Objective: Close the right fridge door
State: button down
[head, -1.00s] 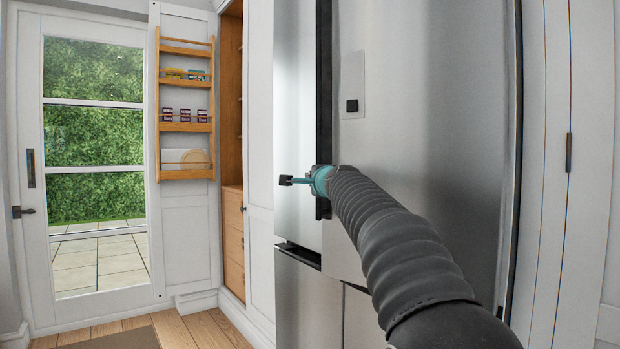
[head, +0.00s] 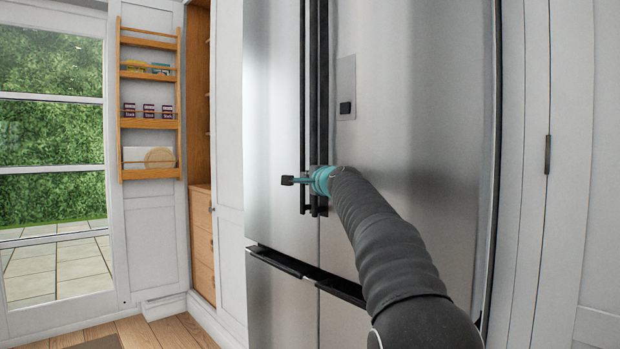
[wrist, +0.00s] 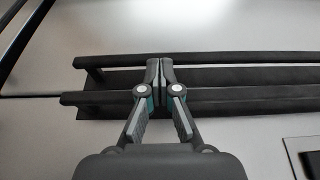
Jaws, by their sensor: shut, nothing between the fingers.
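The right fridge door (head: 420,120) is brushed steel with a small dark-buttoned panel. It looks about flush with the left fridge door (head: 272,120) in the head view. Their two dark upright handles stand side by side: the right door's handle (head: 322,90) and the left door's handle (head: 303,90). My gripper (head: 287,180) is shut and empty, reaching across the handles near their lower ends. In the wrist view my gripper (wrist: 160,68) lies over both handle bars. Whether it touches them I cannot tell.
A drawer front (head: 275,300) lies below the doors. At left stand an open cupboard door with a wooden rack (head: 150,120) and a glazed door (head: 50,150). White cabinet panels (head: 560,180) flank the fridge at right. Wooden floor (head: 150,332) shows at lower left.

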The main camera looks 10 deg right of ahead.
jog(key=shift+d, duration=0.1)
dwell(0.3)
jog(key=shift+s+a+n+p, duration=0.65)
jog(key=shift+s+a, duration=2.7)
jog(key=shift+a, duration=2.9)
jog(key=s+a+f+n+g, duration=0.1)
jog(key=s+f+n+g, duration=0.3)
jog(key=f, duration=0.6)
jog(key=s+f+n+g, duration=0.3)
jog(key=s+f+n, duration=0.15)
jog(key=f, duration=0.55)
jog(key=s+d+f+n+g+h, duration=0.1)
jog(key=s+f, duration=0.4)
jog(key=s, duration=0.8)
jog(key=s+d+f+n+g+h, duration=0.1)
jog(key=s+d+f, duration=0.4)
jog(key=s, duration=0.9)
jog(key=s+d+f+n+g, duration=0.3)
jog(key=s+f, duration=0.3)
jog(key=s, duration=0.7)
jog(key=shift+s+d+n+h, duration=0.2)
jog(key=shift+n+h, duration=0.2)
jog(key=shift+n, duration=0.3)
